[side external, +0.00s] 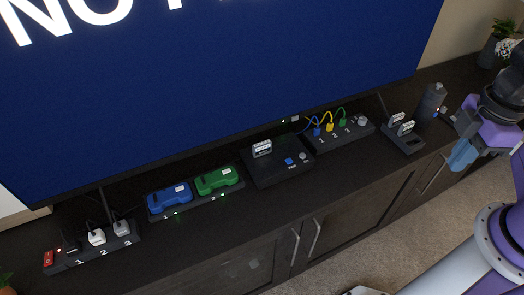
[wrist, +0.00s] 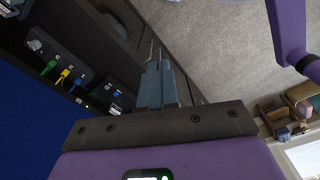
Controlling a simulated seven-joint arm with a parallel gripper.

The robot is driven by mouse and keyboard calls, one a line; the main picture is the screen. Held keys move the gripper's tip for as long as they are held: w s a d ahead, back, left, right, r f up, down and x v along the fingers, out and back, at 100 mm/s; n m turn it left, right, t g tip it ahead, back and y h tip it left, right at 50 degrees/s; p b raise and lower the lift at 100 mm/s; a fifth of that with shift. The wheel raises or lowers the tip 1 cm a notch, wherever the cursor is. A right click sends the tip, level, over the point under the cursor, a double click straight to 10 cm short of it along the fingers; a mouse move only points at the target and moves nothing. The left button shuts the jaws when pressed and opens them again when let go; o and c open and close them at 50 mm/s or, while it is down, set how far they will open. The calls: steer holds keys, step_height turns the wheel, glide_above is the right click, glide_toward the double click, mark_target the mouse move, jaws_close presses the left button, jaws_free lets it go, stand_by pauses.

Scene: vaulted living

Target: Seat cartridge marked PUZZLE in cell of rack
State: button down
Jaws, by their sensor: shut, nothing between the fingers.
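A small dark rack (side external: 408,146) stands on the cabinet top at the right in the side view. Two pale cartridges, a rear one (side external: 397,118) and a front one (side external: 406,128), stand upright in it. Another pale-labelled cartridge (side external: 262,148) stands upright in the black console (side external: 272,174) near the middle. The labels are too small to read, so I cannot tell which is PUZZLE. My gripper (side external: 460,158) is shut and empty, to the right of the rack and apart from it. Its closed fingers also show in the wrist view (wrist: 157,68).
A dark cylinder (side external: 432,104) stands just behind and right of the rack. A switch box (side external: 343,140) with coloured plugs, a dock with blue (side external: 169,197) and green (side external: 217,181) controllers, and a power strip (side external: 92,252) line the cabinet. A large screen (side external: 230,75) rises behind.

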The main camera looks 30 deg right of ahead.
steer(key=c, duration=1)
jaws_free()
